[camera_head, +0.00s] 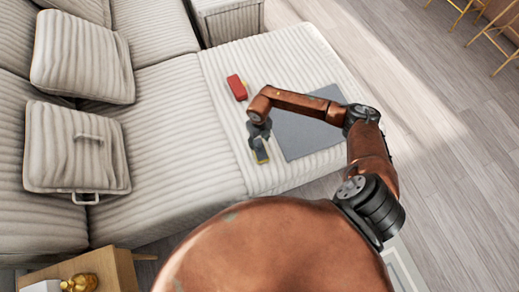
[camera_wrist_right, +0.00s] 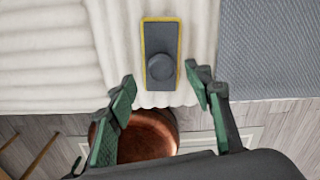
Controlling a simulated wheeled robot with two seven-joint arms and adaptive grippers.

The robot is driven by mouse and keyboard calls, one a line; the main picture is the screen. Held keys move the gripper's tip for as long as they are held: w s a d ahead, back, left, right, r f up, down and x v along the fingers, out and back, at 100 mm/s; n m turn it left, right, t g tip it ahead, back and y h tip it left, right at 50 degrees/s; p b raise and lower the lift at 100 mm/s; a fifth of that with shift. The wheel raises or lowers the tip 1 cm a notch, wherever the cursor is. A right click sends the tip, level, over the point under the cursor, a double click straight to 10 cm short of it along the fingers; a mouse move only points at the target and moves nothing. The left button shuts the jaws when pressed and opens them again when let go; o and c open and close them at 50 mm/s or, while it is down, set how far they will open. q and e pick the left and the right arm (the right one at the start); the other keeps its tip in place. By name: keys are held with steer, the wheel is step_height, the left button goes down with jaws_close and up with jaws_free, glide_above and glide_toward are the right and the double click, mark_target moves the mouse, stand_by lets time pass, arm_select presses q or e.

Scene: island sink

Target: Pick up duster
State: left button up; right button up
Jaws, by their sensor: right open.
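The duster (camera_wrist_right: 160,38) is a flat grey rectangular block with a yellow rim and a round dark knob near its closer end. It lies on the white ribbed sofa cushion (camera_wrist_right: 60,60). In the head view the duster (camera_head: 262,156) shows just below my right gripper (camera_head: 259,141), partly hidden by it. In the right wrist view my right gripper (camera_wrist_right: 162,82) is open and empty. Its green-padded fingers are spread to either side, and the duster lies ahead, between their directions. I cannot tell the height gap. My left gripper is not in view.
A grey flat mat or panel (camera_head: 297,138) lies on the cushion to the right of the duster. A red block (camera_head: 237,88) lies farther back. Pillows (camera_head: 82,60) and a ribbed case (camera_head: 75,150) with handles are at the left. A wooden table (camera_head: 108,270) stands at the lower left.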

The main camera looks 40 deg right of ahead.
mark_target(260, 145)
step_height(260, 145, down, 5)
steer(key=shift+d+r+b, duration=0.1)
steer(key=shift+b, duration=0.65)
jaws_close()
